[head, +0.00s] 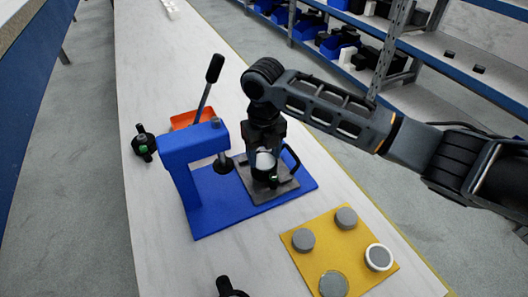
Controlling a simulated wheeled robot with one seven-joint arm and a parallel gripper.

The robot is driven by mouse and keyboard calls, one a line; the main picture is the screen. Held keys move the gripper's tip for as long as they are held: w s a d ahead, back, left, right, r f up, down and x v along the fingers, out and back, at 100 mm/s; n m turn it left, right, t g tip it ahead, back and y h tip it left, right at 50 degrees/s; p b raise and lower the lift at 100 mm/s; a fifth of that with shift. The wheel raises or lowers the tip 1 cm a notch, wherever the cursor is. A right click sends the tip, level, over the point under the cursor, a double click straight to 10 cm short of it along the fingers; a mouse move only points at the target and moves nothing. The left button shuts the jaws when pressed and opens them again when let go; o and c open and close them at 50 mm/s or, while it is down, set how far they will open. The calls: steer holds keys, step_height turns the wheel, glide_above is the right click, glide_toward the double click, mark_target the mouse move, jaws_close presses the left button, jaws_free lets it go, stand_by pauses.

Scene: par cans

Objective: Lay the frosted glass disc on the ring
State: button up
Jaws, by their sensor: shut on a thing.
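My gripper (265,148) points down over a small black par can (266,179) on the grey plate of the blue press. A pale, whitish round piece (264,160) shows between my fingers at the can's mouth; it looks like the frosted glass disc. My gripper is shut on it. I cannot tell whether the disc touches anything beneath it. No separate ring can be made out inside the can; the disc and fingers cover its mouth.
The blue press (193,150) with its upright lever stands just left of my gripper. A yellow mat (318,261) carries several round discs, one white-rimmed (379,257). Black cans stand left (144,143) and at the front (230,288). An orange tray (187,119) lies behind.

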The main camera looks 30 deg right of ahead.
steer(key=shift+f, duration=0.1)
stand_by(0.3)
steer(key=o, duration=0.9)
steer(key=shift+c, duration=0.2)
step_height(320, 180, up, 8)
